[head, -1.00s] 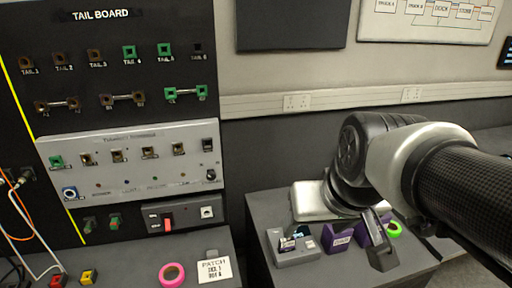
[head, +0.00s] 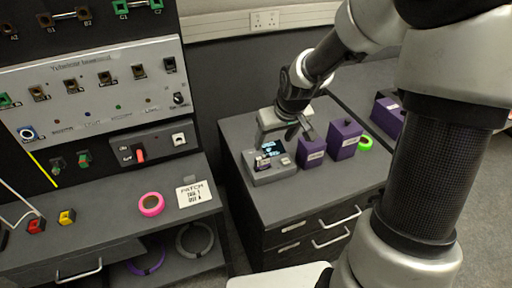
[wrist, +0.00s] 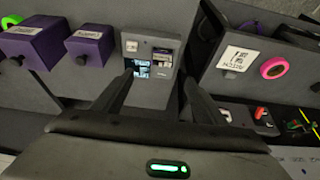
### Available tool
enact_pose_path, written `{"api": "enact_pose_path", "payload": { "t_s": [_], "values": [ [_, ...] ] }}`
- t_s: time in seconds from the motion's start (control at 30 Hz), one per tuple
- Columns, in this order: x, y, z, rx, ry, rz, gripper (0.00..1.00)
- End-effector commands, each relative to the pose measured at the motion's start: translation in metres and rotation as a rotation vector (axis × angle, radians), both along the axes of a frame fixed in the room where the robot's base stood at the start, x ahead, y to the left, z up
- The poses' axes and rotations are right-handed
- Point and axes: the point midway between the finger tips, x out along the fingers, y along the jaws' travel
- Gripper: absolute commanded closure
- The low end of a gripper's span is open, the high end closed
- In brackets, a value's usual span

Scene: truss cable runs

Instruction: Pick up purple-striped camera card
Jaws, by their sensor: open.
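The purple-striped camera card (head: 263,163) looks like a small dark piece with a pale and purple mark, seated in a grey reader (head: 272,176) on the grey cabinet top. It also shows, small and unclear, at the upper right of the reader in the wrist view (wrist: 163,56). My gripper (head: 280,134) is above the back of the reader, pointing down. In the wrist view my gripper (wrist: 158,80) is open, its two dark fingers on either side of the reader's lower part. Nothing is between the fingertips, and they appear apart from the card.
Two purple boxes (head: 312,152) (head: 346,138) stand right of the reader, with a green tape roll (head: 364,143) beyond. The lit screen (head: 271,148) is behind the card. A pink tape roll (head: 151,204) and patch sign (head: 193,193) lie on the left bench, across a gap.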

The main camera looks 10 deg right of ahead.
Motion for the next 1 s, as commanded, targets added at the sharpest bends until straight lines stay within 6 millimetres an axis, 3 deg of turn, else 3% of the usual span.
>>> {"api": "enact_pose_path", "payload": {
  "t_s": [0.4,0.73,1.0],
  "values": [
    [0.032,0.009,-0.084,0.000,0.004,0.003,0.34],
    [0.044,0.011,-0.109,-0.001,0.002,0.001,0.34],
    [0.058,0.019,-0.145,0.000,0.003,0.000,0.34]
  ]
}}
